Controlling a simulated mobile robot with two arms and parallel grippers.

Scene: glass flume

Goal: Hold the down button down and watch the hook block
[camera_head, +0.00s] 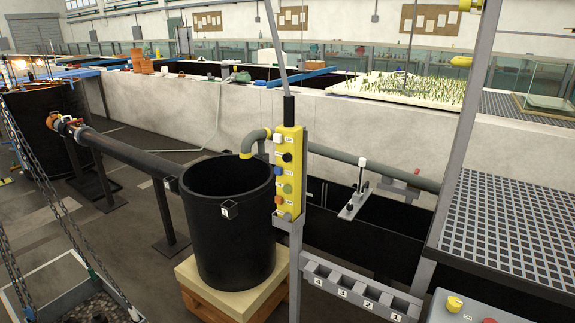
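A yellow push-button pendant (290,180) hangs upright on a cable, in front of a grey post, at the middle of the head view. I cannot make out a hook block. Chains (40,170) run down at the left to a load at the lower left corner. Neither gripper is in view.
A black tub (231,240) stands on a pallet (205,298) just left of the pendant. A grey numbered rack (360,288) lies below right. A metal grating (510,225) and a control box (470,308) fill the right. The long flume wall (375,125) crosses behind.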

